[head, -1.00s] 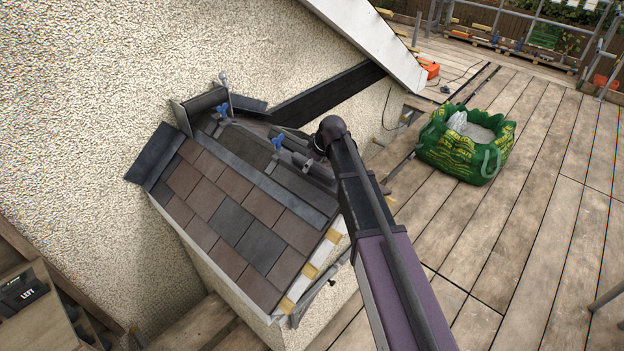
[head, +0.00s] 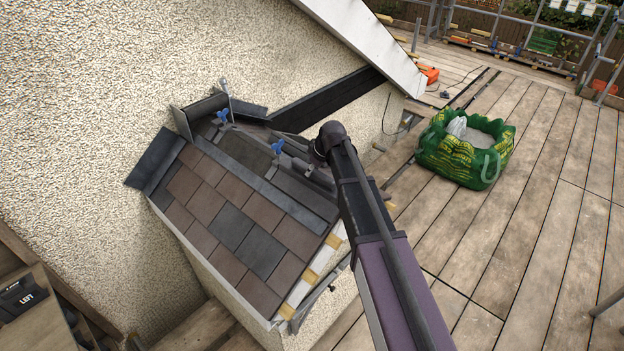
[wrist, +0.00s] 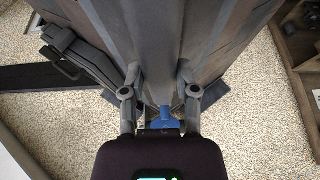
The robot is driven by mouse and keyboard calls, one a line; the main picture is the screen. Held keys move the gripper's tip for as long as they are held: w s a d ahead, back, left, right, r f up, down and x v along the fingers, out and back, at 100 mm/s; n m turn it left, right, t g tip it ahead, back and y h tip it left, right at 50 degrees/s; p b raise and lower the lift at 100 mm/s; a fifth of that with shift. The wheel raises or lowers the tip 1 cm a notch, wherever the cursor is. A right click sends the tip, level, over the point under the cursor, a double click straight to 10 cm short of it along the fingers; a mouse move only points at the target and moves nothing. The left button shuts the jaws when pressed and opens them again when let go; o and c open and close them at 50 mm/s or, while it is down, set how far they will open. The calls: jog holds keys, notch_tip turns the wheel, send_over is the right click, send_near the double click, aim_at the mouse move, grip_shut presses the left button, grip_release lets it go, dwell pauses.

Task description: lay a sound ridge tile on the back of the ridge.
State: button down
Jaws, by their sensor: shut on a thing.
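My gripper (wrist: 160,100) is shut on a dark grey angled ridge tile (wrist: 155,60) in the wrist view, one finger at each side of it. The tile's long fold runs up the picture. A blue part (wrist: 168,118) shows just beyond the grip. In the head view my arm's wrist joint is over the right side of the small roof, and the fingers are hidden. The ridge's grey strip (head: 262,183) runs from the wall down to the front. Whether the held tile touches the ridge I cannot tell.
Brown and grey tiles (head: 215,212) cover the left slope. A rendered wall (head: 90,90) closes the back.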

jog(key=shift+w+r, duration=0.15)
jog(key=shift+r, duration=0.05)
jog(key=shift+r+p, duration=1.5)
jog(key=shift+p, duration=0.25)
jog(key=shift+s+r, duration=0.15)
jog(key=shift+s, duration=0.1)
jog(key=s+d+r+p, duration=0.1)
jog(key=s+d, duration=0.3)
jog(key=s, duration=1.1)
jog(key=shift+d+r, duration=0.15)
